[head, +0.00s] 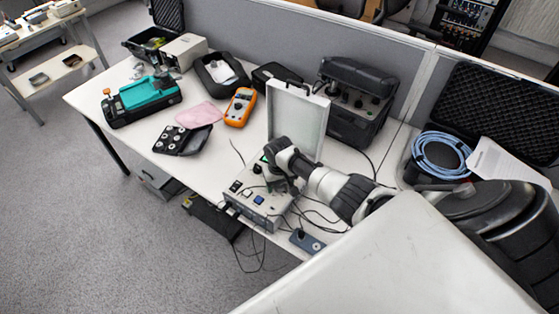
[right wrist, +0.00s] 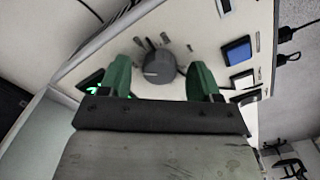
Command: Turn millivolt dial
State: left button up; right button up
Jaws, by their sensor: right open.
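In the right wrist view a dark grey round dial (right wrist: 159,68) stands on the light panel of the instrument. It lies between the two green fingertips of my right gripper (right wrist: 160,78), which are apart, with a gap on each side of the dial. In the head view the instrument (head: 256,206) is a grey box with its lid (head: 297,118) standing open, near the table's front edge. My right gripper (head: 278,178) is over its panel there, and my arm hides the dial. A blue button (right wrist: 238,50) shows on the panel. My left gripper is not in view.
A small blue-grey box (head: 307,241) and loose cables lie right of the instrument. A large dark case (head: 358,103) stands behind. The table's front left has free room.

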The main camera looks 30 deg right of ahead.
notch_tip(320, 180, up, 11)
jog(key=shift+f, duration=0.2)
dwell(0.6)
